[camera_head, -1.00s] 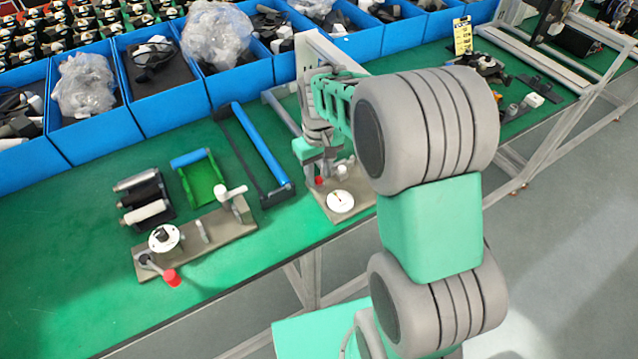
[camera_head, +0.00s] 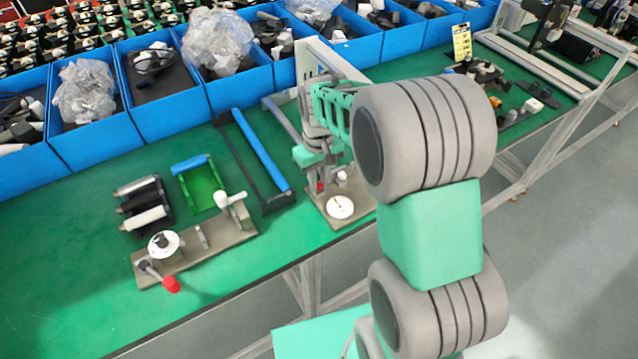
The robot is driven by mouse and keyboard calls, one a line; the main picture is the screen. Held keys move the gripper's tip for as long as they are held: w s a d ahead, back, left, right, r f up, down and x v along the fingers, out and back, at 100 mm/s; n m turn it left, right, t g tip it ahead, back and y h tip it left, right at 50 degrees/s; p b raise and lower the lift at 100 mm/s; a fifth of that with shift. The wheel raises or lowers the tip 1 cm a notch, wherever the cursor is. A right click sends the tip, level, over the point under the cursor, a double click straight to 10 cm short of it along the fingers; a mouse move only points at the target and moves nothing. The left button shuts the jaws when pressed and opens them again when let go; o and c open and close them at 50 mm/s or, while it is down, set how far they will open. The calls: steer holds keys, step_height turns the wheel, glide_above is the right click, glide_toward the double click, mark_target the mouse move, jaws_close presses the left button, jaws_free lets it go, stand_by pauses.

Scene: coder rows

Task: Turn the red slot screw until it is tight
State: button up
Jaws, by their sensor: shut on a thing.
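My gripper (camera_head: 319,173) is at the small grey fixture plate (camera_head: 330,217) near the table's front edge, left of my large arm joint. It points down and is shut on the red slot screw (camera_head: 320,187), of which only a small red spot shows below the fingers. The screw's slot and how deep it sits cannot be seen at this size. A white round dial (camera_head: 340,207) with a dark pointer lies on the same plate, just right of and in front of the screw.
Left of it, a second fixture (camera_head: 215,237) carries a white disc and a red-knobbed crank (camera_head: 171,285). A blue-barred frame (camera_head: 258,150) and a green bracket (camera_head: 200,185) lie behind. Blue bins (camera_head: 95,140) line the back.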

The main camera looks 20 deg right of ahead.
jaws_close()
steer(key=m, duration=1)
steer(key=shift+f+p, duration=0.1)
steer(key=shift+p, duration=0.25)
steer(key=shift+m, duration=0.4)
